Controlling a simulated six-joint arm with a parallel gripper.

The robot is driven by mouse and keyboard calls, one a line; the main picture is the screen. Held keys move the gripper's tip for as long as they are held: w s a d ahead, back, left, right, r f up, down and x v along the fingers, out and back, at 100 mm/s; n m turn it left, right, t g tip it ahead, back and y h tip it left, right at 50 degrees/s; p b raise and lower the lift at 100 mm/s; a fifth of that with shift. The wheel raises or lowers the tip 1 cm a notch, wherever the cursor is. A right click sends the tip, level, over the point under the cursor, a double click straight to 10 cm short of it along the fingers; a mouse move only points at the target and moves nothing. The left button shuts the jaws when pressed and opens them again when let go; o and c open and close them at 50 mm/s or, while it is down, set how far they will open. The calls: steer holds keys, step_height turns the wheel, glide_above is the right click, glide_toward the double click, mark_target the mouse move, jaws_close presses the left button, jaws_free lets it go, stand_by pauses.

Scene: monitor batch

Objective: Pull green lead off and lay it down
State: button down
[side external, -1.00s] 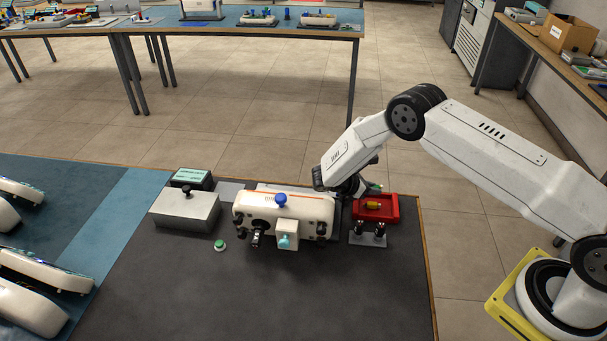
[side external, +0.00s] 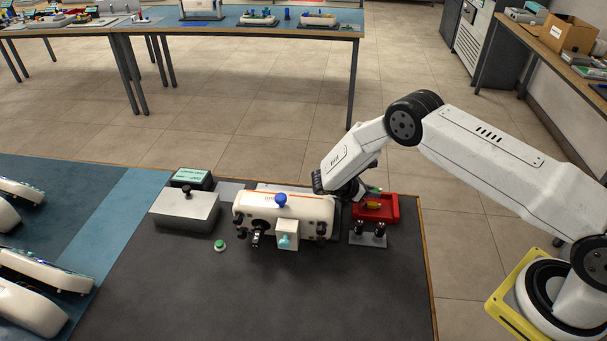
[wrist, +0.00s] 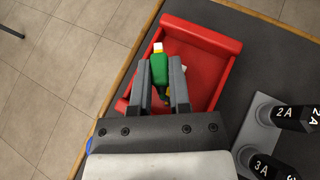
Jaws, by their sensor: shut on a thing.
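My gripper (wrist: 163,82) is shut on the green lead (wrist: 159,68), a green plug with a white end held between its two grey fingers. In the wrist view the lead is over the red tray (wrist: 213,37). In the side view the green lead (side external: 375,189) shows as a small bit beside my gripper, at the back of the red tray (side external: 391,213). Whether it touches the tray floor I cannot tell. A yellow lead (side external: 373,205) lies in the tray, mostly hidden by my gripper in the wrist view.
A white device (side external: 303,205) with a blue knob stands left of the tray. A small stand with black posts (side external: 369,236) is in front of it; labels 2A and 3A show in the wrist view. A grey box (side external: 185,210) and a green button (side external: 219,245) are farther left.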

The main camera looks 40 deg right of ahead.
steer(key=shift+f, duration=0.45)
steer(key=c, duration=0.5)
jaws_free()
steer(key=shift+a+r, duration=0.1)
steer(key=shift+v, duration=3.8)
steer(key=shift+s, duration=0.1)
steer(key=s+a+r+m+t+y, duration=0.2)
steer(key=s+r+m+t+y, duration=0.1)
steer(key=s+r+m+y, duration=0.2)
steer(key=s+a+r+m+t+y, duration=0.2)
steer(key=s+r+m+y, duration=0.4)
steer(key=s+r+m, duration=0.4)
steer(key=s+r, duration=0.3)
steer(key=s, duration=0.3)
steer(key=shift+a+t+y, duration=0.15)
steer(key=shift+t+y, duration=0.15)
steer(key=shift+t, duration=0.1)
